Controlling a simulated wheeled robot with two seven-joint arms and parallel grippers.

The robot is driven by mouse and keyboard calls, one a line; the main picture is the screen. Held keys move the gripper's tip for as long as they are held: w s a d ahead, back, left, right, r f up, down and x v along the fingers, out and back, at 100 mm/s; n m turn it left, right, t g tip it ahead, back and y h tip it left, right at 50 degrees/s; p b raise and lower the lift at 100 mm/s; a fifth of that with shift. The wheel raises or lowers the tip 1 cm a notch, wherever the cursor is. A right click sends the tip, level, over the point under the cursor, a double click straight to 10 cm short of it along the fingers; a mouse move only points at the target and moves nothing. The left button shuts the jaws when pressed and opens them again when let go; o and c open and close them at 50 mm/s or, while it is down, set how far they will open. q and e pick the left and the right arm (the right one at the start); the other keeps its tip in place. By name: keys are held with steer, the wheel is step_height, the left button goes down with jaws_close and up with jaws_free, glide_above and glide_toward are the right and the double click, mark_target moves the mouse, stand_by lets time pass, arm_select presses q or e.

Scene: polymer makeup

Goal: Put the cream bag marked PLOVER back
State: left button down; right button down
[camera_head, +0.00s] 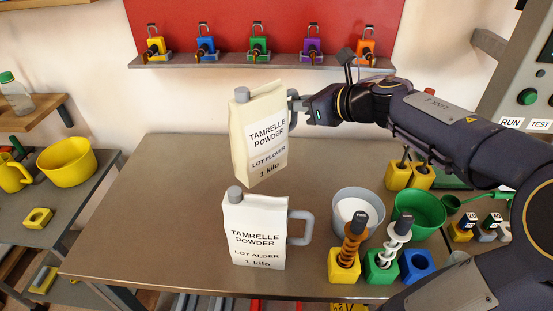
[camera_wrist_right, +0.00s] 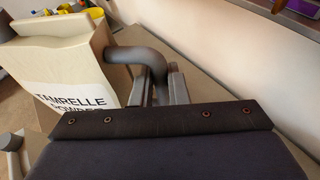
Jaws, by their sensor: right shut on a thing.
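The cream bag marked PLOVER (camera_head: 260,135) has a grey cap, a white label and a grey side handle. My right gripper (camera_head: 303,104) is shut on that handle, at the bag's right side. The bag tilts slightly and appears to hang above the metal table (camera_head: 165,200). In the right wrist view the bag (camera_wrist_right: 50,60) is at the left, and its curved grey handle (camera_wrist_right: 135,55) runs between the fingers (camera_wrist_right: 160,85). My left gripper is not in view.
A grey bowl of white powder (camera_head: 372,202), a green bowl (camera_head: 432,199) and coloured blocks with tools (camera_head: 382,265) crowd the table's right side. The table's left is clear. A red board with a shelf of padlocks (camera_head: 258,60) is behind. A yellow bowl (camera_head: 67,162) is on a left bench.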

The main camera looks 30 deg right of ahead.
steer(key=w+d+f, duration=0.7)
steer(key=w+f, duration=0.4)
steer(key=f, duration=0.1)
steer(key=shift+w+d+f+b, duration=0.2)
steer(key=shift+d+f+b, duration=0.05)
steer(key=shift+f+b, duration=0.1)
steer(key=shift+f, duration=0.2)
steer(key=c, duration=1.4)
jaws_free()
steer(key=v, duration=1.2)
steer(key=shift+b, duration=0.45)
